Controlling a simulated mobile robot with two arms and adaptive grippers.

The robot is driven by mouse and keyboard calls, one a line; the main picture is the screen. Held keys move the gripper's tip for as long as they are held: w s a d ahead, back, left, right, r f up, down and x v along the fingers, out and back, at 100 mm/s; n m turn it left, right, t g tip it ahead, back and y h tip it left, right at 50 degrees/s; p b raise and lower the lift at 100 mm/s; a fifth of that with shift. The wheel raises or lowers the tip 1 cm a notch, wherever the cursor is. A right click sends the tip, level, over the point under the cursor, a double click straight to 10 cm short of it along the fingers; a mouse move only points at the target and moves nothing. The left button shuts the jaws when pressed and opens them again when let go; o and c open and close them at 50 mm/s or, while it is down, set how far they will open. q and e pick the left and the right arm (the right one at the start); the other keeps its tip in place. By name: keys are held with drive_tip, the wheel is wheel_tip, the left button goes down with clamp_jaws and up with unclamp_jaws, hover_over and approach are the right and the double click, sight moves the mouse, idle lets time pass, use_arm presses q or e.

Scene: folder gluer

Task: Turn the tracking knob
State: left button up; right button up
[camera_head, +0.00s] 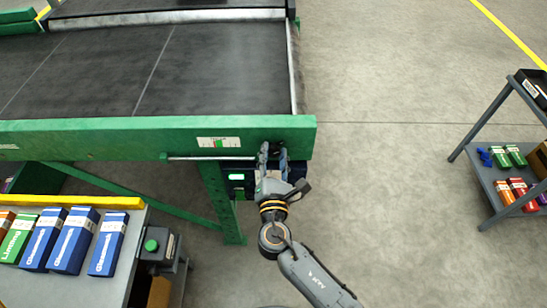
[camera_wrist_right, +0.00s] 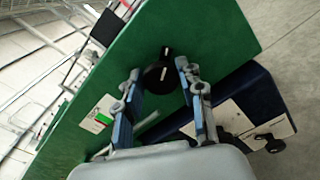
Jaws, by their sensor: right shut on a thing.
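The black tracking knob (camera_wrist_right: 160,75) sits on the green side beam (camera_wrist_right: 205,30) of the conveyor, with a pale line on its face. In the right wrist view my right gripper (camera_wrist_right: 158,69) has one finger on each side of the knob and is shut on it. In the head view my right gripper (camera_head: 271,150) is at the right end of the green beam (camera_head: 120,137) and largely hides the knob. My left gripper is not in view.
A table with several cartons (camera_head: 71,240) stands at lower left. A grey cart (camera_head: 490,185) stands at right. The floor between is clear.

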idle(0.5)
drive_tip(key=o, duration=1.1)
drive_tip(key=shift+o, duration=0.2)
drive_tip(key=shift+s, duration=0.1)
drive_tip(key=s, duration=1.2)
drive_tip(key=shift+w, duration=0.1)
